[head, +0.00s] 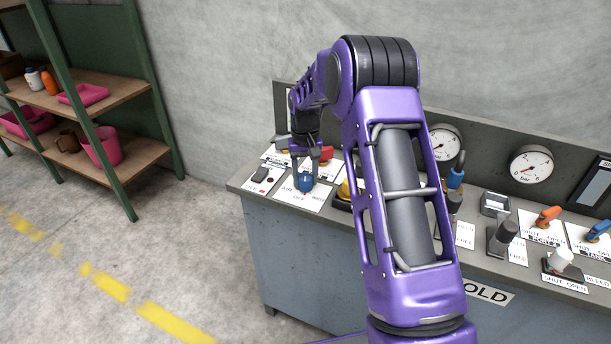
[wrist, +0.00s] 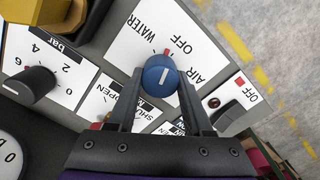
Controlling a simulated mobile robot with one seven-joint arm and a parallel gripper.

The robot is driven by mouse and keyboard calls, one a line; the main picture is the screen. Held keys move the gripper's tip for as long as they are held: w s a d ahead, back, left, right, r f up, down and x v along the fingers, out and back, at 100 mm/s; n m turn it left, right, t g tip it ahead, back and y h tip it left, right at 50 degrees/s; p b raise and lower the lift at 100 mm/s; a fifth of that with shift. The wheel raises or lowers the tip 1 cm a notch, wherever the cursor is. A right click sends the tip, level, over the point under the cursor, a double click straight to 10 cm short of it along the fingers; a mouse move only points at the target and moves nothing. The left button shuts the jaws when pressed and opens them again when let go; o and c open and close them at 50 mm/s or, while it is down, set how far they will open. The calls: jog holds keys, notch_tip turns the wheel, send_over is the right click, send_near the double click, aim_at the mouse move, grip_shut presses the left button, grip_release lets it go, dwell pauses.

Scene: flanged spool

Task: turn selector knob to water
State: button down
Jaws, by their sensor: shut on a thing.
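The selector knob (wrist: 161,77) is round and blue with a short white line on top. It stands on a white plate (wrist: 205,48) lettered WATER, OFF and AIR. A small red mark shows beside the knob, near OFF. The white line points roughly toward the red mark. My gripper (wrist: 160,88) is shut on the knob, one dark finger on each side. In the head view the knob (head: 305,184) shows at the bench's left end, below my gripper (head: 306,168). My fingers hide part of the plate's lower side in the wrist view.
Beside the plate is a dark rocker switch (wrist: 227,116) on its own plate. A black knob on a bar scale (wrist: 38,85) and a yellow part (wrist: 25,10) lie to the left. Gauges (head: 531,164) and more valves line the bench. Shelves (head: 90,100) stand at left.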

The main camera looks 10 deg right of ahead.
aim_at(304, 176)
jog(key=n, duration=0.4)
jog(key=shift+r+p, duration=0.1)
jog(key=shift+p, duration=0.2)
jog(key=shift+a+n, duration=0.1)
jog(key=shift+n, duration=1.7)
jog(key=shift+c, duration=1.5)
grip_release()
notch_tip(304, 176, up, 17)
jog(key=p, duration=0.1)
jog(key=shift+r, duration=0.15)
